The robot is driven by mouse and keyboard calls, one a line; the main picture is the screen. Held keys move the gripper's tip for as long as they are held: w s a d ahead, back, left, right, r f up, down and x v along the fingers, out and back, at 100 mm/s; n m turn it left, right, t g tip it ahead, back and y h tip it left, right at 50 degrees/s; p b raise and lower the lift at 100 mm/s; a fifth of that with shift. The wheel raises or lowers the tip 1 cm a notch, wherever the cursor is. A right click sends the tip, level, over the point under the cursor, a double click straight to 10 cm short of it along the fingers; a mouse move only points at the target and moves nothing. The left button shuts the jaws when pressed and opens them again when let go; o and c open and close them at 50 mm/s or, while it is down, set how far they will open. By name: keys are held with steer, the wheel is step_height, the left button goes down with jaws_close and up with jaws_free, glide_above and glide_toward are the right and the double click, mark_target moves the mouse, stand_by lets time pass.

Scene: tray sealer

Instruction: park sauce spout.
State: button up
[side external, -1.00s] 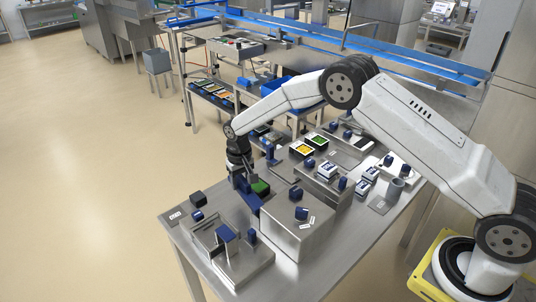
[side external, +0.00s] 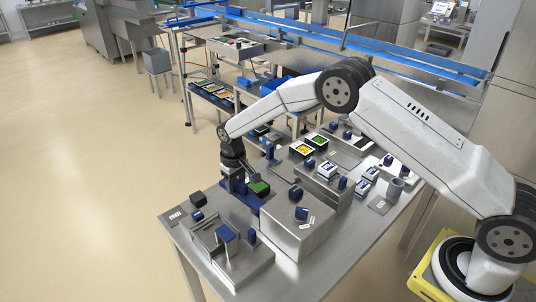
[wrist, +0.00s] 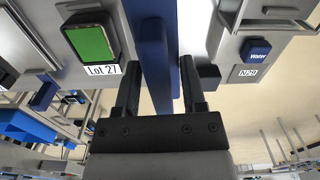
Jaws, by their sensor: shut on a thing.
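My gripper (wrist: 158,90) points down at the near-left part of the steel table. It also shows in the side view (side external: 234,184). Its two dark fingers stand on either side of an upright blue bar (wrist: 152,45), and it is shut on this bar. The bar seems to be the sauce spout's handle; no label on it can be read. The blue part shows below my gripper in the side view (side external: 246,201), just left of the green-topped tray (side external: 259,188). The spout's tip and the finger contact are hidden.
The green tray (wrist: 90,43) with a "Lot 27" label sits close left of the bar in the wrist view. A blue "Water" block (wrist: 256,50) with an "N29" label is at right. A steel box (side external: 297,240) and a blue-topped fixture (side external: 226,234) stand close by.

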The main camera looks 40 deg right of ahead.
steer(key=shift+a, duration=0.15)
steer(key=shift+s+a+n, duration=0.15)
steer(key=shift+a+n, duration=0.45)
steer(key=shift+n, duration=0.5)
steer(key=o, duration=0.7)
steer(key=shift+o, duration=0.2)
steer(key=shift+r, duration=0.15)
steer(key=shift+d+r, duration=0.1)
steer(key=shift+r, duration=3.25)
